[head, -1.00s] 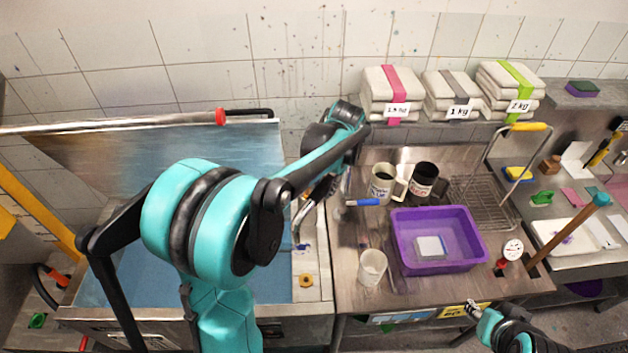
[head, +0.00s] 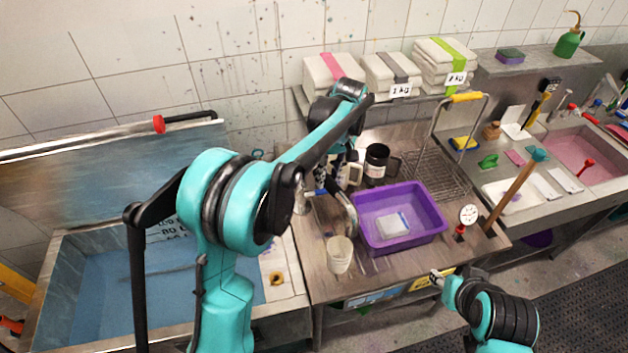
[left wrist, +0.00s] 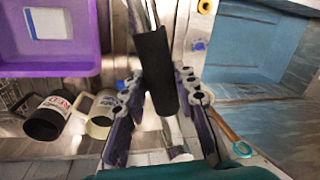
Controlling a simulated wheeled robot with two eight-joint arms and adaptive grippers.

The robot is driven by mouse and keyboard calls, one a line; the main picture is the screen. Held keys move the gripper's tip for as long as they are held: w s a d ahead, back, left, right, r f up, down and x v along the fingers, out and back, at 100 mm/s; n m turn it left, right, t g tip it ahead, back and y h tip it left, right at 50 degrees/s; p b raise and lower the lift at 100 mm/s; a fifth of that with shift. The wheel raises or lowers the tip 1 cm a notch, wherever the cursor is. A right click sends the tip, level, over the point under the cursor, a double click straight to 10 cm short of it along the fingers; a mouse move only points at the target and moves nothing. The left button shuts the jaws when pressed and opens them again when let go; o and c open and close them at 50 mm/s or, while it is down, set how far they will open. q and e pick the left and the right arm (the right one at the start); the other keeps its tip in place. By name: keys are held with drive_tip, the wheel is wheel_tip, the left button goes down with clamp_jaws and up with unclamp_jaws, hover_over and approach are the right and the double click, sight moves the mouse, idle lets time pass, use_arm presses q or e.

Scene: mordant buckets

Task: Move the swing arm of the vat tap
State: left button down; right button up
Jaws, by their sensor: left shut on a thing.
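The vat tap's swing arm shows in the left wrist view as a metal tube with a black sleeve (left wrist: 155,70). My left gripper (left wrist: 160,90) is shut on the sleeve, one finger on each side. In the head view the curved metal spout (head: 344,212) hangs over the steel counter, between a white beaker (head: 339,256) and a purple tub (head: 430,208). My left gripper (head: 328,180) is partly hidden there by its own arm. The blue vat (head: 95,285) is at the left. My right gripper (head: 436,277) is low near the counter's front edge; its jaws are too small to judge.
A cream mug and a black mug (head: 377,165) stand close behind the spout. A dial gauge (head: 468,215) and a wooden-handled tool (head: 513,190) are right of the tub. Wrapped bundles (head: 392,75) sit on a back shelf. A wire rack is behind the tub.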

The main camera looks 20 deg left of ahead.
use_arm(q)
drive_tip(key=w+d+n+h+p, duration=0.2)
drive_tip(key=w+n+p, duration=0.2)
drive_tip(key=w+n, duration=0.7)
drive_tip(key=shift+w+d+g, duration=0.3)
drive_tip(key=shift+w, duration=1.15)
drive_tip(key=shift+n, duration=0.3)
drive_tip(key=c, duration=1.2)
unclamp_jaws()
